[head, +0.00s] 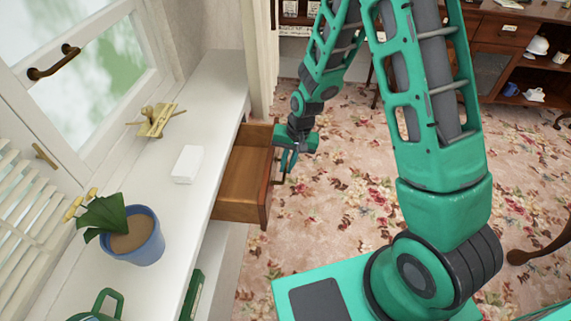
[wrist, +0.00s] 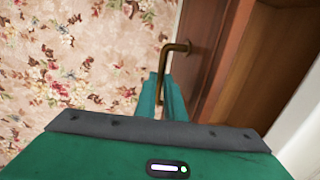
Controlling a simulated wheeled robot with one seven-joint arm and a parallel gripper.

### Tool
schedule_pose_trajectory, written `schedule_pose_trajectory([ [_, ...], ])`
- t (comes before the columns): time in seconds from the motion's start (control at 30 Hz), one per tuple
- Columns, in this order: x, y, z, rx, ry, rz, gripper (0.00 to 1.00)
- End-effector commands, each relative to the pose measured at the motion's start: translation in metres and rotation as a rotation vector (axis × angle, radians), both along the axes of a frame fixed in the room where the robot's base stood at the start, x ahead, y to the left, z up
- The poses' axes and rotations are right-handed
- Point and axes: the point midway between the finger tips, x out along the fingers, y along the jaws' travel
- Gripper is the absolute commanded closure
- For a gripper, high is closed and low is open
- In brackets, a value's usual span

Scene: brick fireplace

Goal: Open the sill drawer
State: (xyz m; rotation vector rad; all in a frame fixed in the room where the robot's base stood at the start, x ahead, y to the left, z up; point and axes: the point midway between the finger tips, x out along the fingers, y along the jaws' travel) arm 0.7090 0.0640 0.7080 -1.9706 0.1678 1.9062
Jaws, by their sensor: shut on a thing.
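The sill drawer (head: 237,184) is a brown wooden box that stands pulled out from under the white window sill. Its inside shows and looks empty. My gripper (head: 287,165) is at the drawer's front, on the side away from the sill. In the wrist view the drawer front (wrist: 205,65) is at the right, with a bronze bar handle (wrist: 172,47) on it. My gripper (wrist: 166,98) is shut on the handle, whose lower part passes between the green fingers. The finger tips are partly hidden by the handle and the gripper body.
The white sill (head: 205,110) holds a white box (head: 187,164), a golden ornament (head: 157,121) and a plant in a blue pot (head: 136,243). Floral carpet (head: 335,215) lies clear in front of the drawer. A wooden cabinet (head: 500,45) stands at the back right.

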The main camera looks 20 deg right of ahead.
Motion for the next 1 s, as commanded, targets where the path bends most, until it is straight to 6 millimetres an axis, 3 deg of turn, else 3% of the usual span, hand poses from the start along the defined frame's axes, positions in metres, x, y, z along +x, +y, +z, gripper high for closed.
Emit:
schedule_pose_trajectory([
  [0.03, 0.004, -0.002, 0.001, -0.003, -0.008, -0.005, 0.84],
  [0.1, 0.003, -0.002, 0.001, -0.003, -0.007, -0.004, 0.72],
  [0.47, 0.002, -0.001, 0.004, -0.001, -0.005, -0.002, 0.72],
  [0.67, 0.001, -0.005, 0.027, 0.000, -0.008, -0.003, 0.72],
  [1.0, -0.001, -0.016, 0.083, 0.000, -0.007, -0.003, 0.72],
])
